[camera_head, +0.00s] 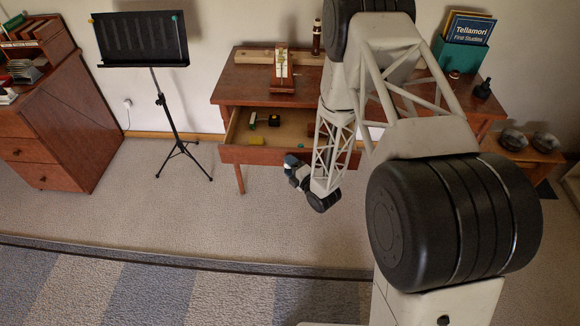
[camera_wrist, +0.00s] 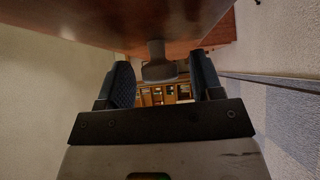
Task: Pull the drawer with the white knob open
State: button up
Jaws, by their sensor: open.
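The wooden drawer (camera_head: 237,155) under the desk is out, and its front stands clear of the desktop. In the wrist view a pale grey, shaded knob (camera_wrist: 160,68) sticks out from a red-brown wooden face (camera_wrist: 130,22). It lies between the fingertips of my gripper (camera_wrist: 161,75), which are open, with a finger on each side. I cannot tell whether they touch it. My arm hides the drawer's right part in the head view.
The desk (camera_head: 245,85) carries a metronome (camera_head: 282,72) and a teal book box (camera_head: 460,55). A black music stand (camera_head: 160,90) stands to the left, beside a wooden cabinet (camera_head: 75,125). Bowls (camera_head: 513,139) sit on a low stand at right. Carpet in front of the drawer is clear.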

jog(key=v, duration=0.7)
jog(key=shift+s+d, duration=0.3)
jog(key=shift+s, duration=0.05)
jog(key=shift+w+r, duration=0.1)
dwell(0.5)
